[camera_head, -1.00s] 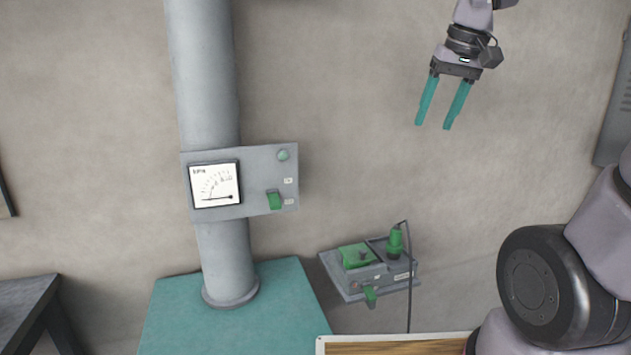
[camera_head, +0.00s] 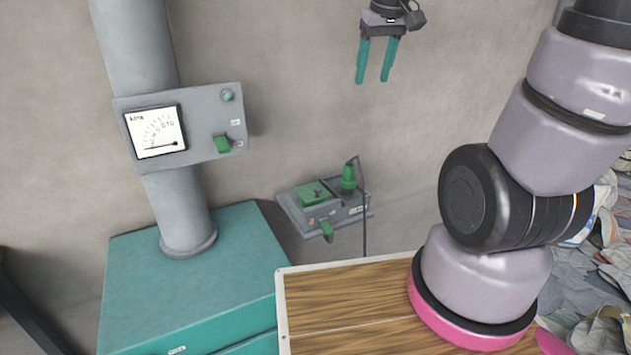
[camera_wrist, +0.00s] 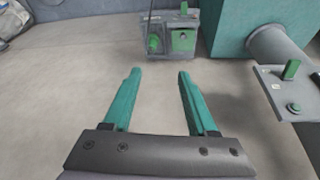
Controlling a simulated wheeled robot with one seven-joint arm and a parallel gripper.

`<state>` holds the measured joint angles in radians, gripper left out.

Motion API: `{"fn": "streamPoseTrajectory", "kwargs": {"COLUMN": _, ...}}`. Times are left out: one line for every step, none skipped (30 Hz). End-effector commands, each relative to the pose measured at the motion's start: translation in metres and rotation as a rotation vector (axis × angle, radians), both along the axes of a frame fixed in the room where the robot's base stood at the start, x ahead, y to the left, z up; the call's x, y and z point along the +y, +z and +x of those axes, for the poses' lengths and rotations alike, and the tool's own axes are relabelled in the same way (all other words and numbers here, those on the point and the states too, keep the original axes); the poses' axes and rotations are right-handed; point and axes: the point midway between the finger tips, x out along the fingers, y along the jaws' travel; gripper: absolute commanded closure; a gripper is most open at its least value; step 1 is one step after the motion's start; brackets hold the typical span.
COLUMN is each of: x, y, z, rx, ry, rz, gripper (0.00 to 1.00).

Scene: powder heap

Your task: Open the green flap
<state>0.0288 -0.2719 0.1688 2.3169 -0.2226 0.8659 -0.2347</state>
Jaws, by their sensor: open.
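The green flap (camera_head: 312,193) lies flat and looks closed on top of a grey wall box (camera_head: 341,215). A small knob-like part shows on the flap. In the wrist view the flap (camera_wrist: 183,41) is at the top, beyond my fingertips. My gripper (camera_head: 373,80) is open and empty, with two teal fingers pointing down. It hangs in front of the wall, above and to the right of the flap, clearly apart from it. In the wrist view my gripper (camera_wrist: 158,72) shows a wide gap between the fingers.
A green plug (camera_head: 348,178) with a dark cable stands beside the flap, and a green lever (camera_head: 327,231) is below. A grey gauge panel (camera_head: 203,150) is fixed to a pipe (camera_head: 183,205) over a teal cabinet (camera_head: 130,275). A wooden top (camera_head: 345,300) lies in front.

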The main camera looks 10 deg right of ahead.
Motion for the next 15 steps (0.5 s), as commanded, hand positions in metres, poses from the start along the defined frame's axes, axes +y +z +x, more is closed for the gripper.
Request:
{"fn": "streamPoseTrajectory", "kwargs": {"x": 0.004, "y": -0.014, "z": 0.014, "rx": 0.037, "ry": 0.057, "rz": -0.031, "gripper": 0.42}}
{"fn": "streamPoseTrajectory", "kwargs": {"x": 0.006, "y": -0.021, "z": 0.021, "rx": 0.054, "ry": 0.093, "rz": -0.05, "gripper": 0.42}}
{"fn": "streamPoseTrajectory", "kwargs": {"x": 0.01, "y": -0.032, "z": 0.031, "rx": 0.075, "ry": 0.143, "rz": -0.073, "gripper": 0.42}}
{"fn": "streamPoseTrajectory", "kwargs": {"x": 0.013, "y": -0.039, "z": 0.038, "rx": 0.091, "ry": 0.179, "rz": -0.089, "gripper": 0.42}}
{"fn": "streamPoseTrajectory", "kwargs": {"x": 0.015, "y": -0.048, "z": 0.045, "rx": 0.106, "ry": 0.218, "rz": -0.103, "gripper": 0.42}}
{"fn": "streamPoseTrajectory", "kwargs": {"x": 0.02, "y": -0.058, "z": 0.054, "rx": 0.127, "ry": 0.269, "rz": -0.121, "gripper": 0.42}}
{"fn": "streamPoseTrajectory", "kwargs": {"x": 0.023, "y": -0.068, "z": 0.06, "rx": 0.144, "ry": 0.307, "rz": -0.133, "gripper": 0.42}}
{"fn": "streamPoseTrajectory", "kwargs": {"x": 0.027, "y": -0.077, "z": 0.066, "rx": 0.158, "ry": 0.346, "rz": -0.143, "gripper": 0.42}}
{"fn": "streamPoseTrajectory", "kwargs": {"x": 0.031, "y": -0.089, "z": 0.074, "rx": 0.179, "ry": 0.397, "rz": -0.156, "gripper": 0.42}}
{"fn": "streamPoseTrajectory", "kwargs": {"x": 0.035, "y": -0.098, "z": 0.08, "rx": 0.191, "ry": 0.437, "rz": -0.164, "gripper": 0.42}}
{"fn": "streamPoseTrajectory", "kwargs": {"x": 0.039, "y": -0.109, "z": 0.086, "rx": 0.205, "ry": 0.476, "rz": -0.171, "gripper": 0.42}}
{"fn": "streamPoseTrajectory", "kwargs": {"x": 0.044, "y": -0.122, "z": 0.093, "rx": 0.223, "ry": 0.528, "rz": -0.177, "gripper": 0.42}}
{"fn": "streamPoseTrajectory", "kwargs": {"x": 0.048, "y": -0.133, "z": 0.097, "rx": 0.236, "ry": 0.568, "rz": -0.181, "gripper": 0.42}}
{"fn": "streamPoseTrajectory", "kwargs": {"x": 0.052, "y": -0.143, "z": 0.102, "rx": 0.249, "ry": 0.606, "rz": -0.184, "gripper": 0.42}}
{"fn": "streamPoseTrajectory", "kwargs": {"x": 0.058, "y": -0.157, "z": 0.107, "rx": 0.263, "ry": 0.658, "rz": -0.187, "gripper": 0.42}}
